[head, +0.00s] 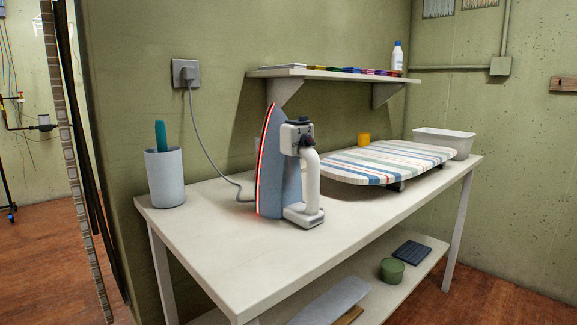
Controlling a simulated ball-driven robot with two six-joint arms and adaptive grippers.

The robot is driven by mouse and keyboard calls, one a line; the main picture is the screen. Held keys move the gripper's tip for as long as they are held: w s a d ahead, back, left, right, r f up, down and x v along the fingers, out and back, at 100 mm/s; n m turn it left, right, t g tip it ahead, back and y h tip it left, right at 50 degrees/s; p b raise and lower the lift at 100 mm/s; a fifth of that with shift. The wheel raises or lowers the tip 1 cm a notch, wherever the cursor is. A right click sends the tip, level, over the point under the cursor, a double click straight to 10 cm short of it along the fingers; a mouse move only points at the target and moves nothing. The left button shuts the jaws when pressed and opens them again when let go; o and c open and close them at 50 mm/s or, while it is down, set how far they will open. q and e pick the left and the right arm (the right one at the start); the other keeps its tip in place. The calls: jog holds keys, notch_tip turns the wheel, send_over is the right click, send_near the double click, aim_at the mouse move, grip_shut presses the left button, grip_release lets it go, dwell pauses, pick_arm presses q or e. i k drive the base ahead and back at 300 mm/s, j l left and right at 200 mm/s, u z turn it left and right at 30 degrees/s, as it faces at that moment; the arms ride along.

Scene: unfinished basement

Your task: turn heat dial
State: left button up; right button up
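An iron (288,170) stands upright on its heel on the white table, in the head view. Its blue soleplate side faces left and its edge glows red. The white handle (311,176) faces right. A dark round knob that looks like the heat dial (305,140) sits near the top of the iron, above the handle; its markings are too small to read. A grey cord (212,160) runs from the iron's side to the wall socket (186,73). Neither gripper shows in the head view.
The white table (220,245) has free room in front of the iron. A striped ironing board (388,160) lies right of it, with a white bin (443,142) behind. A white cup (165,178) stands left. A wall shelf (330,74) hangs above. A lower shelf (385,290) holds items.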

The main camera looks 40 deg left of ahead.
aim_at(305, 139)
jog(key=u, duration=0.4)
jog(key=i+u, duration=0.1)
jog(key=u, duration=0.35)
jog(key=l+u, duration=0.1)
jog(key=u, duration=0.3)
jog(key=i+l+u, duration=0.1)
jog(key=u, duration=0.35)
jog(key=l+u, duration=0.1)
jog(key=u, duration=0.3)
jog(key=l+u, duration=0.1)
jog(key=u, duration=0.3)
jog(key=l+u, duration=0.3)
jog(key=l, duration=0.15)
jog(key=l+u, duration=0.25)
jog(key=l, duration=0.2)
jog(key=l+u, duration=0.3)
jog(key=l, duration=0.15)
jog(key=k+l+u, duration=0.25)
jog(key=l, duration=0.15)
jog(key=l+u, duration=0.3)
jog(key=k+l+u, duration=0.25)
jog(key=l, duration=0.2)
jog(key=k+l+u, duration=0.3)
jog(key=i, duration=0.1)
